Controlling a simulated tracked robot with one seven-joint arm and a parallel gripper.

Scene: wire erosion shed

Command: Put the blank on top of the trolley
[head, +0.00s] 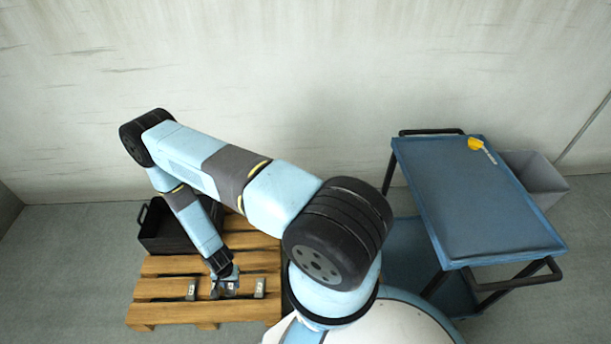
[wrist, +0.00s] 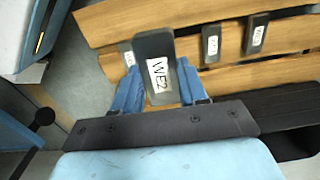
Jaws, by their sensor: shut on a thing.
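My gripper (head: 226,284) is low over the wooden pallet in the head view. In the wrist view its blue fingers (wrist: 160,92) are shut on a dark grey blank (wrist: 156,55) with a white label that seems to read "WE2". The held blank looks larger than the others there, so it is nearer the camera. I cannot tell how far it is above the pallet. The trolley (head: 475,200) stands at the right of the head view, with a flat blue top and black handles. The trolley is well apart from my gripper.
Similar labelled blanks (head: 260,287) (wrist: 211,43) lie on the pallet (head: 160,290). A black crate (head: 160,240) is at the pallet's back left. A yellow-headed tool (head: 476,145) lies at the trolley top's far edge; the rest is clear. A grey bin (head: 540,175) stands behind.

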